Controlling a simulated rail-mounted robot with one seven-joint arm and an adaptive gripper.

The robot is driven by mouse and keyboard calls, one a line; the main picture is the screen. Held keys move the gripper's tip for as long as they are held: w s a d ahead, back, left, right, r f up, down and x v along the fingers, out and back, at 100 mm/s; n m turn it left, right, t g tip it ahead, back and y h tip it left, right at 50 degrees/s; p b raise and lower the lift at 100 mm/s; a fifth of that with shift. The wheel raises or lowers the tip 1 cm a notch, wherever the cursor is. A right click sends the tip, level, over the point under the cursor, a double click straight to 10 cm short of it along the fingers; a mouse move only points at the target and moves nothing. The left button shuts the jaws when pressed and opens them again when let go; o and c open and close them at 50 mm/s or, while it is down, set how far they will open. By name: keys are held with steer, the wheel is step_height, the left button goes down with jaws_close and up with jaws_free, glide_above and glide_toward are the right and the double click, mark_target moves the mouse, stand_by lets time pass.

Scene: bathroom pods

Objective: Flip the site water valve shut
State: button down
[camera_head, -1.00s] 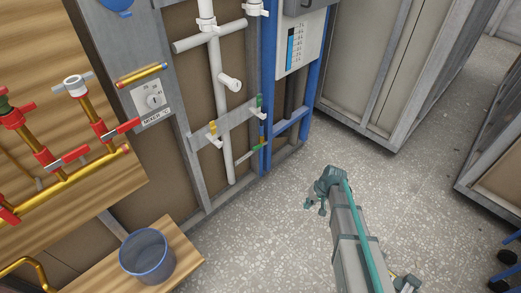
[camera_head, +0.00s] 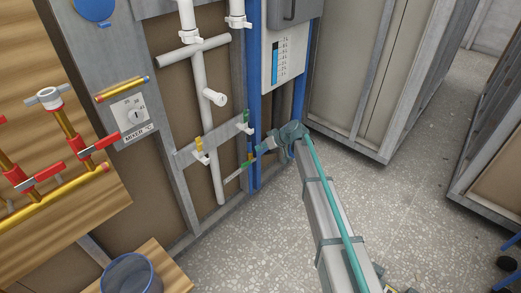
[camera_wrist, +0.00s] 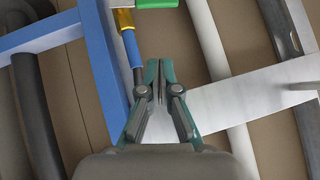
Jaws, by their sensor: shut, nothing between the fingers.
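No label in view names the site water valve. A green-handled valve (camera_head: 249,157) with a brass body sits low by the blue frame in the head view; its green handle (camera_wrist: 157,3) and brass fitting (camera_wrist: 123,20), above a blue sleeve, show at the top of the wrist view. My gripper (camera_head: 262,149) is close to its right side in the head view. In the wrist view my gripper (camera_wrist: 161,66) is shut and empty, fingertips below the green handle and apart from it.
A blue frame post (camera_head: 254,80) stands beside the valve, with white pipes (camera_head: 201,80) to its left. Red-handled brass valves (camera_head: 38,177) are on the left board. A blue-grey bucket (camera_head: 129,274) stands at lower left. Open floor lies at right.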

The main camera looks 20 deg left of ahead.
glide_above(249, 163)
steer(key=d, duration=0.1)
step_height(249, 163, down, 5)
steer(key=shift+s+a+f+b, duration=0.1)
steer(key=shift+s+f+b, duration=0.1)
steer(key=shift+f, duration=0.45)
steer(key=shift+s+a+f+b, duration=0.1)
steer(key=shift+s+f+b, duration=0.1)
steer(key=shift+f, duration=0.5)
steer(key=shift+s+a+f+b, duration=0.1)
steer(key=shift+s+f+b, duration=0.1)
steer(key=shift+f, duration=0.45)
